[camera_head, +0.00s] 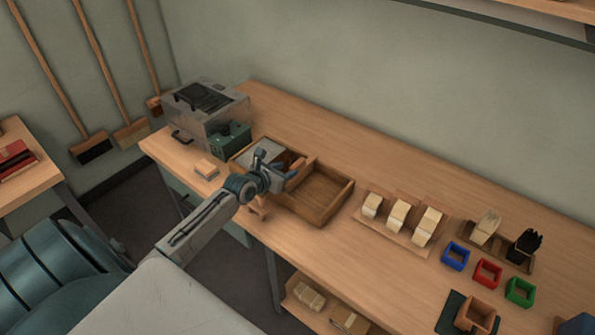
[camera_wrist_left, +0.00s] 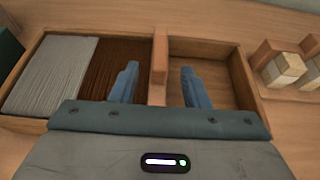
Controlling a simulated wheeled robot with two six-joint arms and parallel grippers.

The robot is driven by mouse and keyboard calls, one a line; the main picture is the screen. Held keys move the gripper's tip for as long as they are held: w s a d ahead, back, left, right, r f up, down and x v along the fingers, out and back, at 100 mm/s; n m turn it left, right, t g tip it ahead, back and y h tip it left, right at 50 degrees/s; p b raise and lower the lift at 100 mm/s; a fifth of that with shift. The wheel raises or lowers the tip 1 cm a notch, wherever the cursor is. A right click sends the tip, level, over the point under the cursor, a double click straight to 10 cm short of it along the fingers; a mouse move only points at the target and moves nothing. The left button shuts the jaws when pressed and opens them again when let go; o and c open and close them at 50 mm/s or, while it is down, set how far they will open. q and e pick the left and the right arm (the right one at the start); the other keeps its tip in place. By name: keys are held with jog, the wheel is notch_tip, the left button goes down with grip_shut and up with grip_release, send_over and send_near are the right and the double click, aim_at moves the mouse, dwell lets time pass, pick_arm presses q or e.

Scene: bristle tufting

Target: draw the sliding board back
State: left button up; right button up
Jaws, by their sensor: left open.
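The sliding board (camera_wrist_left: 159,62) is a narrow upright wooden divider standing across the wooden tray (camera_wrist_left: 243,80), with bristle material on its left and an empty compartment on its right. My left gripper (camera_wrist_left: 159,72) is open, with one blue finger on each side of the board and a visible gap on both sides. In the head view, my left gripper (camera_head: 284,171) is over the middle of the tray (camera_head: 322,212) and partly hides the board and the bristles. My right gripper is not in view.
Left of the tray stand a grey machine (camera_head: 207,118) and a green box (camera_head: 231,139). To its right are several pale blocks on a wooden rack (camera_head: 390,236), then blue (camera_head: 456,256), red (camera_head: 487,272) and green (camera_head: 520,291) square frames. Bare tabletop lies behind the tray.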

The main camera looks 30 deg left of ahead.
aim_at(293, 167)
pick_arm(q)
jog(key=b+x, duration=0.1)
jog(key=x, duration=0.6)
jog(key=shift+w, duration=0.1)
grip_shut()
